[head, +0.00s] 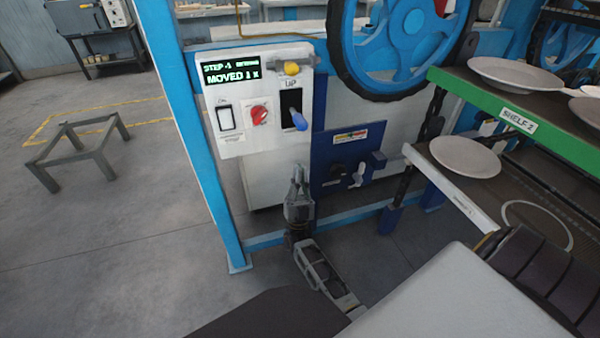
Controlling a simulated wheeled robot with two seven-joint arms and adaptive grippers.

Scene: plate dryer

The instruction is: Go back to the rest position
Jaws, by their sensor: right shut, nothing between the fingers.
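My right gripper (299,185) points up in the lower middle of the head view. It is shut and empty, just below the white control panel (258,100) and left of the dark blue box (347,155). It appears apart from the panel's controls. The panel has a lit display reading "MOVED 1 X", a red knob (260,114), a yellow knob (292,68) and a blue-tipped lever (299,120) in a slot marked "UP". My left gripper is not in view.
A green-edged shelf marked "SHELF 2" (518,120) holds white plates (515,75). A lower shelf bears another plate (465,157). A blue post (180,110) stands left of the panel. A low metal frame (80,148) stands on open floor at left.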

